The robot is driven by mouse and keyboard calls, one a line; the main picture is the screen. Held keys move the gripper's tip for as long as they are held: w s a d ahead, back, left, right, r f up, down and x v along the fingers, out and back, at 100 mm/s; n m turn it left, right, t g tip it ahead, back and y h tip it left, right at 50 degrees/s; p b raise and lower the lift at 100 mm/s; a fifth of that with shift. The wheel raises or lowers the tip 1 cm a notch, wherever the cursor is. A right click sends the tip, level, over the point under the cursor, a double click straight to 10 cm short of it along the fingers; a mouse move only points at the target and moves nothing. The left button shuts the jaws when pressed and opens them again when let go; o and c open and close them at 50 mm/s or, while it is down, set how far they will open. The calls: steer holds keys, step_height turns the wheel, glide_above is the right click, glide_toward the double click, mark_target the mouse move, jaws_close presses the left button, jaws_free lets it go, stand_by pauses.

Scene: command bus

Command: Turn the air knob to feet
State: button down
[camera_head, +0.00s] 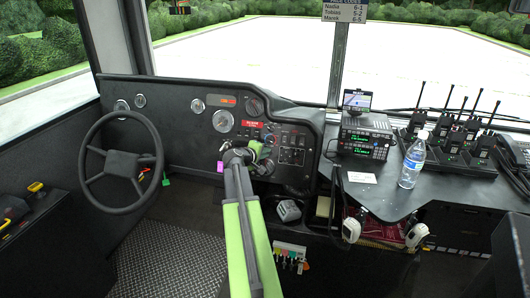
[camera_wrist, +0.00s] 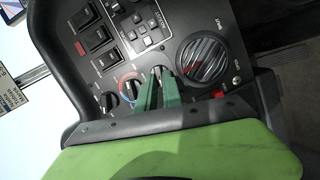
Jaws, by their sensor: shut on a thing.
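The dashboard panel (camera_head: 185,150) stands behind my arm in the head view. In the wrist view, which shows the panel turned sideways, a row of rotary knobs runs beside a round air vent (camera_wrist: 201,60). My gripper (camera_wrist: 160,90) has its green fingers shut on the knob nearest the vent, the air knob (camera_wrist: 157,71). The fingers hide most of this knob, so its pointer setting cannot be read. A dial with a blue and red ring (camera_wrist: 131,88) and another black knob (camera_wrist: 108,101) sit beside it.
Rocker switches (camera_wrist: 96,38) and a keypad (camera_wrist: 140,36) lie close to the knobs. The steering wheel (camera_head: 121,163) is left of my arm. A water bottle (camera_head: 411,164), radios (camera_head: 364,136) and charging handsets (camera_head: 460,140) stand on the right counter.

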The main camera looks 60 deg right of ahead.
stand_by(0.4)
steer(key=c, duration=1.5)
jaws_free()
steer(key=w+p+v, duration=0.1)
steer(key=p+v, duration=0.5)
steer(key=v, duration=1.1)
steer(key=shift+s+a+p, duration=0.2)
steer(key=shift+s+p, duration=0.2)
steer(key=shift+s, duration=0.1)
steer(key=shift+w+r, duration=0.1)
